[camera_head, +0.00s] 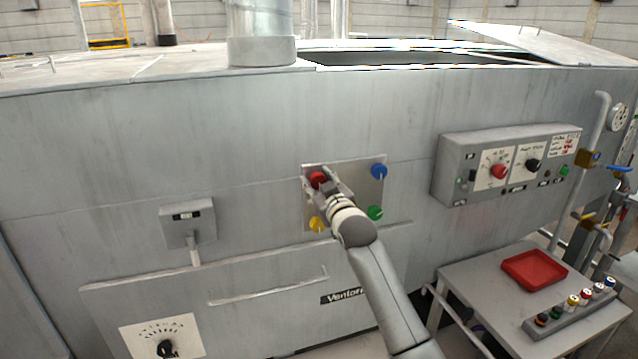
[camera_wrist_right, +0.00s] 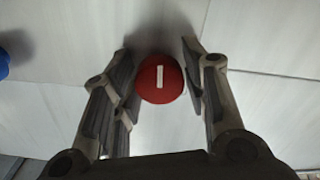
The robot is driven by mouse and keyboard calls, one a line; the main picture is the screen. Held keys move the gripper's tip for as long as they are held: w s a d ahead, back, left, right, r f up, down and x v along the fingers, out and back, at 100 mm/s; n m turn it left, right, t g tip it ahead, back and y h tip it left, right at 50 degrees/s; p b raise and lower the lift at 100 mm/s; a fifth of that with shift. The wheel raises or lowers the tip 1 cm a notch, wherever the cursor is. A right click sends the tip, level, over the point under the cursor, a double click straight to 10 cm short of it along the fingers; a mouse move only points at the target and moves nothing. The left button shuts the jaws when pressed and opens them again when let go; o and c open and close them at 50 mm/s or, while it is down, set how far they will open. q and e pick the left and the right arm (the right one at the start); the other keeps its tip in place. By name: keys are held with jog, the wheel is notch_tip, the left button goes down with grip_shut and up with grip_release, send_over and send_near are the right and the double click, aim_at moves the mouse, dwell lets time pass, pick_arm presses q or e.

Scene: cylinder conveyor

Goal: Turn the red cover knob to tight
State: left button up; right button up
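The red cover knob (camera_head: 317,179) is at the upper left of a small square plate (camera_head: 347,165) on the front of the grey machine. In the right wrist view the red knob (camera_wrist_right: 160,79) is round, with a white bar mark standing upright in the picture. My right gripper (camera_head: 324,184) is at the knob and partly hides it. In the wrist view its two fingers (camera_wrist_right: 158,68) stand apart on either side of the knob. A gap shows on the left; the right finger is very close, and I cannot tell if it touches. My left gripper is out of view.
Blue (camera_head: 379,171), green (camera_head: 375,212) and yellow (camera_head: 317,224) knobs sit at the plate's other corners. A control box (camera_head: 450,165) juts out at right. A side table (camera_head: 480,290) holds a red tray (camera_head: 534,284) and a rack of capped items (camera_head: 541,329).

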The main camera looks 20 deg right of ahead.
jog(key=shift+o, duration=1.2)
jog(key=shift+r, duration=0.1)
jog(key=s, duration=1.2)
jog(key=shift+d, duration=0.2)
